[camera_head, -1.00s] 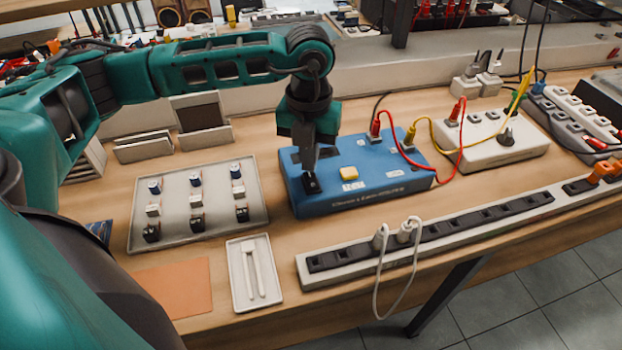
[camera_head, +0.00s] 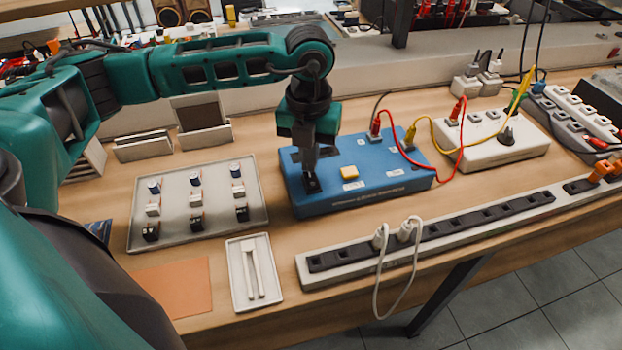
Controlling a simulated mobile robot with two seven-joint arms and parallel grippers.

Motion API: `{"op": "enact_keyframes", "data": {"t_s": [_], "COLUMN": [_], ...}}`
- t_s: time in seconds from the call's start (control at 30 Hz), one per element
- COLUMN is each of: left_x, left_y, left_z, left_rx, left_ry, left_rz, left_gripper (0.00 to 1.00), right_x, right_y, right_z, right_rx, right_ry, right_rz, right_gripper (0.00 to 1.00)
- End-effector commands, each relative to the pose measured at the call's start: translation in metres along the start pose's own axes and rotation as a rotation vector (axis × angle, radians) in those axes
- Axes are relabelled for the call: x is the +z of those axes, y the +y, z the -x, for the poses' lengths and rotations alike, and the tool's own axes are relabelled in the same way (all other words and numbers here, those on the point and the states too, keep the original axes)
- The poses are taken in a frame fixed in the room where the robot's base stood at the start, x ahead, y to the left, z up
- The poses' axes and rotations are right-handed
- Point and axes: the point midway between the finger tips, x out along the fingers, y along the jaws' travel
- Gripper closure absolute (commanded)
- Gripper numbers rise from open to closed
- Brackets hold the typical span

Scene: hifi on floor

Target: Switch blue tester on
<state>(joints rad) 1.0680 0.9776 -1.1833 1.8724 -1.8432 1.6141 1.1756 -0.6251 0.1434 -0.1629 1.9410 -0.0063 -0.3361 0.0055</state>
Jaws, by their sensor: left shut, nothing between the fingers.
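The blue tester (camera_head: 385,190) lies flat on the wooden bench in the middle of the view. On its top are a yellow button (camera_head: 349,172), small pale labels, and a black switch (camera_head: 311,184) near the front left. A red plug and a yellow plug stand at its back edge. My left gripper (camera_head: 309,176) points down with its fingers shut and empty. Its tips are at the black switch, seemingly touching it, and hide part of it. I cannot tell the switch's position. My right gripper does not show.
A grey tray (camera_head: 215,228) with several small components lies left of the tester. A small tray with tweezers (camera_head: 254,272) and a power strip (camera_head: 440,236) lie in front. A white socket box (camera_head: 490,146) stands to the right, joined to the tester by red and yellow leads.

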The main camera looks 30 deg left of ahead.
Motion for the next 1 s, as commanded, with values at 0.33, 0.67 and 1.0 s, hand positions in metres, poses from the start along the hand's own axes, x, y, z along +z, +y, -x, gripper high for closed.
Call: {"op": "enact_keyframes", "data": {"t_s": [0.33,0.67,1.0], "left_x": [0.000,0.000,0.000], "left_y": [0.000,0.000,0.000], "left_z": [-0.006,-0.011,-0.016], "left_rx": [0.000,0.000,-0.001], "left_ry": [0.000,0.000,0.001], "left_rz": [0.000,0.000,0.000], "left_gripper": [1.00,1.00,1.00], "right_x": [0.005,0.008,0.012], "right_y": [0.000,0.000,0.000], "right_z": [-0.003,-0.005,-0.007], "right_rx": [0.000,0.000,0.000], "right_ry": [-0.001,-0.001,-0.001], "right_rz": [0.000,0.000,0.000], "right_gripper": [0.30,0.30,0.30]}}
